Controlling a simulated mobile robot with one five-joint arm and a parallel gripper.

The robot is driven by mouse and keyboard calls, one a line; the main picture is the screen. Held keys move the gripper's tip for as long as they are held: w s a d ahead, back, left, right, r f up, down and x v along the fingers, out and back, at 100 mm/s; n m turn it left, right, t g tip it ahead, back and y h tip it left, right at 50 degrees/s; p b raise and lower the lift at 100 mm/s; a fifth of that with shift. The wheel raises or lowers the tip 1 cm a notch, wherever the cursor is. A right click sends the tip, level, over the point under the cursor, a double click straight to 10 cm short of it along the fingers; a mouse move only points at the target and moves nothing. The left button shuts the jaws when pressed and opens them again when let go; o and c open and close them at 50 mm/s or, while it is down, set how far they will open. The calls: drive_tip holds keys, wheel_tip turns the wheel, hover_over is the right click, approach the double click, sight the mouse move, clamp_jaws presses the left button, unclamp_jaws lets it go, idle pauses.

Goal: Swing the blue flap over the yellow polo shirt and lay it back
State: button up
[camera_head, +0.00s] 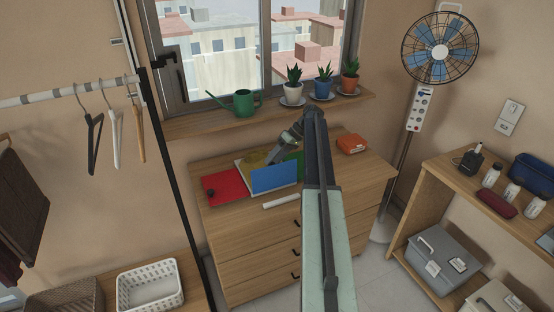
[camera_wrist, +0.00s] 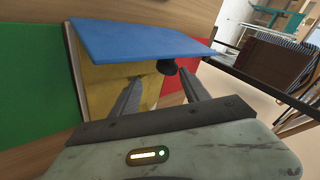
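A folding board lies on the wooden dresser. Its blue flap (camera_head: 275,178) stands up steeply at the front, and it spans the top of the wrist view (camera_wrist: 140,38). The yellow polo shirt (camera_head: 256,158) lies behind it, partly hidden; it also shows in the wrist view (camera_wrist: 108,84). The red flap (camera_head: 228,187) lies flat at left, the green flap (camera_wrist: 38,85) on the other side. My gripper (camera_head: 272,161) is over the shirt behind the blue flap. Its fingers are apart and empty (camera_wrist: 161,77). A black knob (camera_wrist: 168,67) shows beyond them; which flap bears it is unclear.
A white roll (camera_head: 281,201) lies on the dresser before the board. An orange item (camera_head: 352,144) lies at its back right. A green watering can (camera_head: 233,104) and potted plants (camera_head: 323,84) stand on the sill behind. The dresser's right side (camera_head: 370,170) is mostly free.

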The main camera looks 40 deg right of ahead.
drive_tip(key=shift+w, duration=0.15)
drive_tip(key=p+v, duration=0.6)
drive_tip(key=v, duration=0.1)
drive_tip(key=shift+d+r, duration=0.2)
drive_tip(key=shift+r, duration=0.1)
idle(0.8)
